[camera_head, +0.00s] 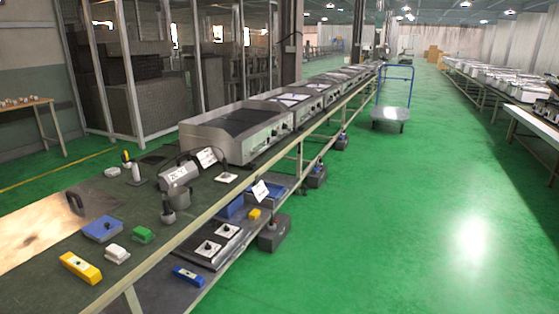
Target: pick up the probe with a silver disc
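I cannot tell for sure which thing is the probe with a silver disc. One candidate is a small upright grey-and-dark tool (168,213) on the workbench (215,195), near its right edge. No silver disc is clear at this size. A grey device with a display (177,180) stands just behind the first tool. Neither of my grippers is in view.
A yellow device (81,268), a white box (117,254), a green box (143,234) and a blue box (102,229) lie on the near bench. A metal plate (40,232) is at left. Steel griddles (238,130) line the bench behind. Green floor (430,210) is clear at right.

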